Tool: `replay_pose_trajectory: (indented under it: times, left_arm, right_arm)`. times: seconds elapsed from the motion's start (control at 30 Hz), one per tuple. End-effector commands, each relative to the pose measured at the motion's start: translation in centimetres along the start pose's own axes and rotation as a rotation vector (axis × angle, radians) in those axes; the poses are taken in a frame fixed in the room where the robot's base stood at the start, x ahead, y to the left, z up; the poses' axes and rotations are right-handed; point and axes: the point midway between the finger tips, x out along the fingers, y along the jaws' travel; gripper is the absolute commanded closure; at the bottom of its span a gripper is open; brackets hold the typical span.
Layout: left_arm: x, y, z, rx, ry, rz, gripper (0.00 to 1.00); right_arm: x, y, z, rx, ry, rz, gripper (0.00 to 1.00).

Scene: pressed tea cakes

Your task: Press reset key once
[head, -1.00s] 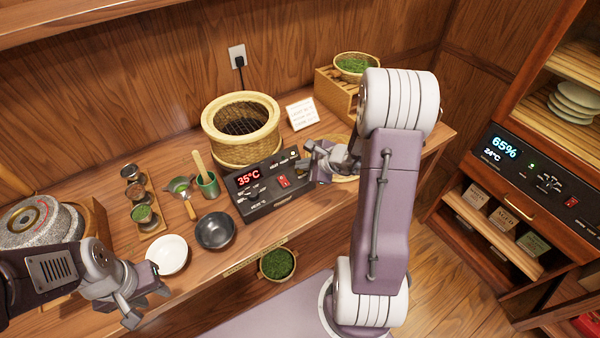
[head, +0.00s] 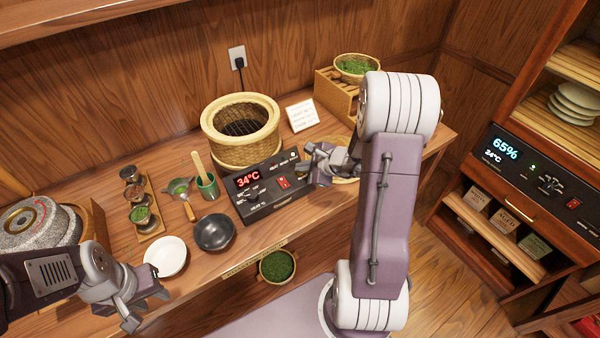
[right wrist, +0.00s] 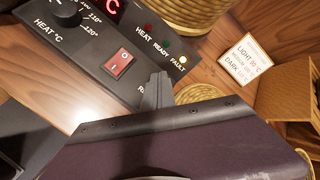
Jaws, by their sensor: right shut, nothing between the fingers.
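The dark control panel (head: 262,205) of the basket heater lies on the counter, its red display (head: 247,178) reading 34°C. It has a red rocker switch (right wrist: 119,63), a heat dial (right wrist: 66,12) and HEAT, READY and FAULT lamps. My right gripper (right wrist: 158,88) is shut and empty over the panel's right end. Its fingers cover most of a label starting with R, and no reset key shows clearly. I cannot tell whether they touch the panel. My left gripper (head: 146,304) is open and empty at the counter's front edge.
A woven basket heater (head: 241,130) stands behind the panel, and a white card (head: 302,115) is to its right. A cabinet with another panel (head: 548,188) is at right.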

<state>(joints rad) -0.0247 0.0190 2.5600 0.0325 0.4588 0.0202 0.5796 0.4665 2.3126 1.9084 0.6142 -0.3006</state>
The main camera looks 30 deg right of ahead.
Motion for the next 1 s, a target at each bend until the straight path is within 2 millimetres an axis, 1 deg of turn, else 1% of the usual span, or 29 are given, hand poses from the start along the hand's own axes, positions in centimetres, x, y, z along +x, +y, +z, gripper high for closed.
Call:
replay_pose_trajectory:
  times: [0.3,0.57,0.9,1.0]
  left_arm:
    - [0.5,0.0,0.0,0.0,0.0,0.0,0.64]
    - [0.4,0.0,0.0,0.0,0.0,0.0,0.64]
    - [-0.6,0.0,-0.1,0.0,0.0,0.0,0.64]
    - [-0.6,0.0,-0.1,0.0,0.0,0.0,0.64]
  right_arm:
    - [0.2,0.2,-0.2,0.0,0.001,0.0,1.0]
    - [0.2,0.1,-0.1,0.0,0.001,0.001,1.0]
    - [-0.9,-0.7,0.7,-0.001,0.0,0.0,1.0]
    - [-0.9,-0.7,0.7,0.0,0.001,0.0,1.0]
